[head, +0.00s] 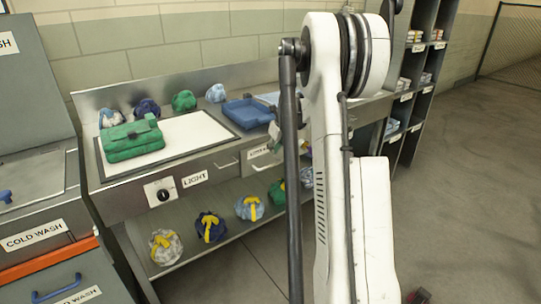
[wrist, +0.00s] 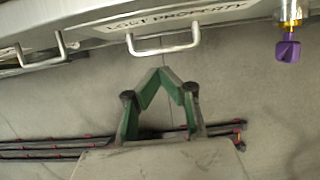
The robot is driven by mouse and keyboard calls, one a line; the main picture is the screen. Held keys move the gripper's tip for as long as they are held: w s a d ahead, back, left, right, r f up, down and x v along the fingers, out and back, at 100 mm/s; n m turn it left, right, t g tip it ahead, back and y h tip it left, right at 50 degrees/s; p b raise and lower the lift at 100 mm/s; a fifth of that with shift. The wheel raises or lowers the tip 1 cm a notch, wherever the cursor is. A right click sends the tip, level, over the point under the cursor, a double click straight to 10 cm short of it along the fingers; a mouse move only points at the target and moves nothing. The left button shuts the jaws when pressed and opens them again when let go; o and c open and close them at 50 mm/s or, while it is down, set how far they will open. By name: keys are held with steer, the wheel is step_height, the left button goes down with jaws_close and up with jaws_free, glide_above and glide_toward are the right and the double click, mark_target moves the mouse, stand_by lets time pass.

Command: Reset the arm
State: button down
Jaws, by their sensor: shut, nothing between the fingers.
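My gripper (wrist: 162,74) shows in the wrist view with its green fingers meeting at the tips. It is shut and empty. It is over the floor, just below a drawer front labelled LOST PROPERTY (wrist: 178,18) in the picture. In the head view my white arm stands upright right of centre and hides part of the bench, and I cannot make out the fingers clearly there.
More bundles, such as a dark blue one (head: 209,228), lie on the lower shelf. Drawer handles (wrist: 163,42) and a purple knob (wrist: 288,51) jut out near my gripper.

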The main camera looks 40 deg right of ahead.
steer(key=v, duration=0.3)
steer(key=shift+s+r, duration=0.2)
steer(key=shift+r, duration=0.15)
steer(key=s+a+r+n+p, duration=0.1)
steer(key=s+a+r+n, duration=0.1)
steer(key=a+r+n, duration=0.55)
steer(key=s+a+r+n+t, duration=0.1)
steer(key=s+a+r+n, duration=0.2)
steer(key=a, duration=0.8)
steer(key=s+a+r+n+p, duration=0.15)
steer(key=a+r+n, duration=0.25)
steer(key=a+n, duration=0.45)
steer(key=s+a+f+n+t, duration=0.2)
steer(key=s+a+n, duration=1.6)
steer(key=s+a, duration=0.2)
steer(key=shift+s+a+f+n+y, duration=0.2)
steer(key=shift+a+f+n+y, duration=0.1)
steer(key=shift+a+n, duration=0.1)
